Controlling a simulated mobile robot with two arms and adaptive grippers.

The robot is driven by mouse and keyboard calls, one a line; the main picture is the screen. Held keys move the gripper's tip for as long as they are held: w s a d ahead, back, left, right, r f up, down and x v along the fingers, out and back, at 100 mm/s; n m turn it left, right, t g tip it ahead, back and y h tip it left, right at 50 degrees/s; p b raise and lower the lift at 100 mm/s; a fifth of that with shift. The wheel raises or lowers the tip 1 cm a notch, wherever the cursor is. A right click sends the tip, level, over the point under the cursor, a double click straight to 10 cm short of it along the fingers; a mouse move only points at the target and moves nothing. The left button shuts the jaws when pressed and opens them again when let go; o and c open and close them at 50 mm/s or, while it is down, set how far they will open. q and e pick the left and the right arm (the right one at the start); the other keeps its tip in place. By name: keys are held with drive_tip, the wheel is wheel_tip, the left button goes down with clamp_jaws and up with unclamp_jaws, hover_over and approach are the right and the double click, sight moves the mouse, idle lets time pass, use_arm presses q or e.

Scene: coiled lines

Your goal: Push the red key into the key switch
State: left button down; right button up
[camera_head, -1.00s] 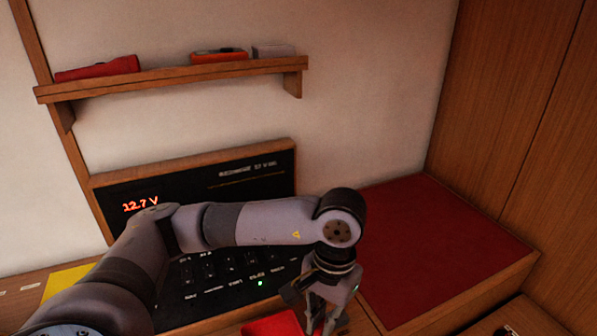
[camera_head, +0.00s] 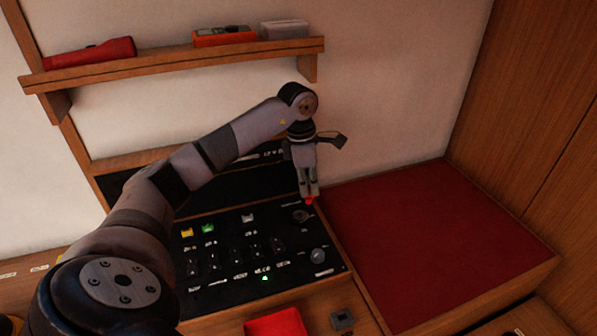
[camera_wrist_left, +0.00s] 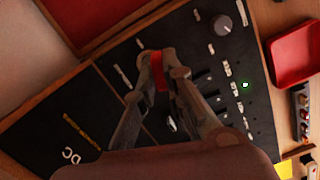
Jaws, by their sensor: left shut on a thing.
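My left gripper (camera_head: 309,193) is shut on the red key (camera_head: 310,201), with the fingers pointing down over the upper right of the black switch panel (camera_head: 215,285). In the left wrist view the key (camera_wrist_left: 159,74) shows as a red piece between the fingertips. The key switch (camera_head: 299,216) looks like a dark round fitting on the panel, just below and left of the key. The key appears apart from it, but the exact gap is hard to tell. In the wrist view the gripper seems to hide the switch. My right gripper is not in view.
A grey knob (camera_head: 318,255) stands on the panel below the key switch. A red cushion (camera_head: 430,240) lies to the right. A red tray (camera_head: 275,325) and a small grey block (camera_head: 342,320) are in front. A shelf (camera_head: 180,66) hangs above.

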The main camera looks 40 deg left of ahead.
use_arm(q)
drive_tip(key=a+n, duration=0.3)
drive_tip(key=b, duration=0.4)
hover_over(299, 217)
wheel_tip(299, 217, down, 5)
drive_tip(key=shift+w+a+f, duration=0.25)
drive_tip(key=shift+w+a, duration=0.1)
drive_tip(key=shift+a, duration=0.1)
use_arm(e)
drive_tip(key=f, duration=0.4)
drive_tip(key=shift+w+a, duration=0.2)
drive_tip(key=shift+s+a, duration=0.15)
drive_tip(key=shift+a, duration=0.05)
use_arm(q)
drive_tip(key=shift+f+b, duration=0.35)
drive_tip(key=shift+f, duration=0.15)
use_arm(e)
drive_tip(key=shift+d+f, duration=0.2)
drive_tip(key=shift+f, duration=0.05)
use_arm(q)
drive_tip(key=shift+f+b, duration=0.65)
drive_tip(key=shift+f, duration=0.45)
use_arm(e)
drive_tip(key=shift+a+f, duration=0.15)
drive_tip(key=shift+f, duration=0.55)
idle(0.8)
